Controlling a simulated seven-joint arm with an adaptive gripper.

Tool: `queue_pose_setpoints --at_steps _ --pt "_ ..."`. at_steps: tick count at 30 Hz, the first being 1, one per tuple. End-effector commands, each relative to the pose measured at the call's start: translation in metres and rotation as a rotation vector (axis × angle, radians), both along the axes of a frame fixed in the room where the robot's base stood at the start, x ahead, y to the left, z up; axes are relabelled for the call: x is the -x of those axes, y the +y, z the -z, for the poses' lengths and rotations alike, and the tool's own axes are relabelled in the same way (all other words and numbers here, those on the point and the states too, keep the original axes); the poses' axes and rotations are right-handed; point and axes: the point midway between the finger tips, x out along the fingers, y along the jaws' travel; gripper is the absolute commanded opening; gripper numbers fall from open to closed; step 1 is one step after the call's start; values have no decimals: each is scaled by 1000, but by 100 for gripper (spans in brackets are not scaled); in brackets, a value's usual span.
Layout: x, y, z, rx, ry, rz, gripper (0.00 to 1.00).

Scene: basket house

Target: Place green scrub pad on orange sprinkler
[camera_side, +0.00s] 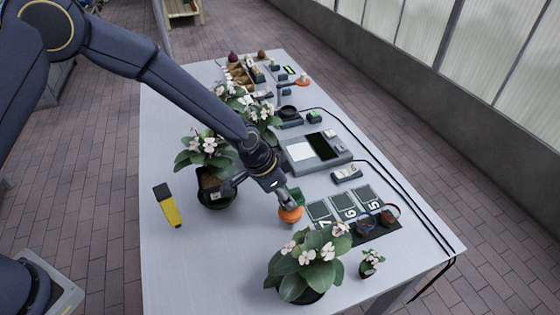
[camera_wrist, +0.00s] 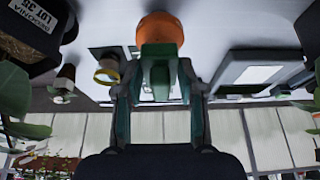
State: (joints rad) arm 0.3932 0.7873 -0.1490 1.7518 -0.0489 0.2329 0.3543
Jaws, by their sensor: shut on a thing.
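My gripper (camera_side: 284,195) points down over the middle of the table, shut on the green scrub pad (camera_side: 297,194). In the wrist view the pad (camera_wrist: 160,72) is pinched between the two fingers of the gripper (camera_wrist: 160,92). The orange sprinkler (camera_side: 291,214), a rounded orange piece, sits on the table directly below the fingertips. It also shows in the wrist view (camera_wrist: 160,27), just beyond the pad and partly hidden by it. The pad is very close to the sprinkler; I cannot tell whether they touch.
A potted plant (camera_side: 213,190) stands close left of my gripper, and a larger one (camera_side: 307,268) stands in front. Numbered dark cards (camera_side: 345,207) and a scale-like device (camera_side: 318,150) lie to the right. A yellow-black tool (camera_side: 168,206) lies left, with bare table around it.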

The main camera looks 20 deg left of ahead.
Motion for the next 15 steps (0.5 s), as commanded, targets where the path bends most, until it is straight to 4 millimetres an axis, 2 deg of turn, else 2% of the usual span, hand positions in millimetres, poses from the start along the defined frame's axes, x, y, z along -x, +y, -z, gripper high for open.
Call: queue_pose_setpoints --at_steps 3,13,14,15 --pt "0 0 14 0 0 -1 10" --pt "0 0 16 0 0 0 10" --pt "0 0 16 1 -1 0 40" --pt "0 0 16 0 -1 0 44"
